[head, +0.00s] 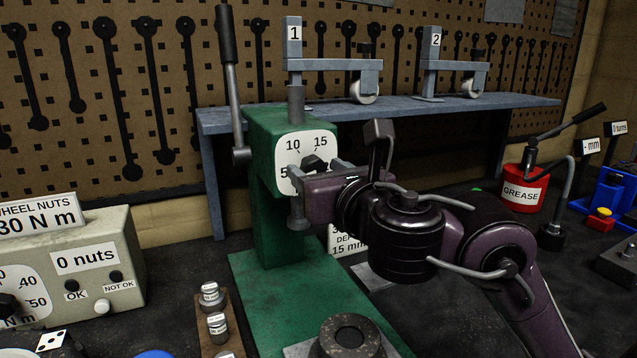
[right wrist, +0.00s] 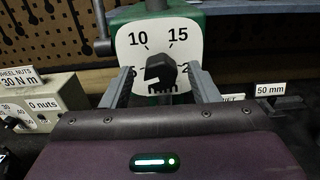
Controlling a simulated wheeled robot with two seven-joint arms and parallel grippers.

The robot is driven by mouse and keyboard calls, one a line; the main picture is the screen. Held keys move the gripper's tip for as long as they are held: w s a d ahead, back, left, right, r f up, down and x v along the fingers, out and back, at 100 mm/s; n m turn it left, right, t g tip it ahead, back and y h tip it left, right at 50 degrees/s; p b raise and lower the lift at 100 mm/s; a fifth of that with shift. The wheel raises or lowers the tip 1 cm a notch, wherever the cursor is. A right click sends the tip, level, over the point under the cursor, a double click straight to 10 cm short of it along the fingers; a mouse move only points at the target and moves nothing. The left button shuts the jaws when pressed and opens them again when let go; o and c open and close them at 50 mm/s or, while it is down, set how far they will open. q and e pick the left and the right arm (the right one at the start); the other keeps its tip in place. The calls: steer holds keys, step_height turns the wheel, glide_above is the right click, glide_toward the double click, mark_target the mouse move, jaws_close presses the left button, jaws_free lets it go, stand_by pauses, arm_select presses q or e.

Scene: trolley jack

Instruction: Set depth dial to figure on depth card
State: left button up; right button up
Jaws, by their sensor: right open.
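The depth dial (head: 306,150) is a white plate on the green press, marked 5, 10, 15 and a partly hidden figure at lower right. Its black knob (head: 315,163) stands at the centre; where it points I cannot clearly tell. The dial face also shows in the right wrist view (right wrist: 140,62), with the knob (right wrist: 160,74) between my fingers. My right gripper (right wrist: 160,69) is open, one finger on each side of the knob, with gaps visible. The depth card (head: 347,244) below reads "15 mm" and is partly hidden by my right arm. My left gripper is out of view.
A lever (head: 230,85) rises at the press's left. A blue shelf (head: 400,105) with stands 1 and 2 is behind. The wheel nuts tester (head: 85,255) stands left, a red grease tin (head: 524,190) right.

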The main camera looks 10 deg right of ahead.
steer(key=shift+w+r, duration=0.1)
steer(key=shift+w, duration=0.15)
steer(key=c, duration=1)
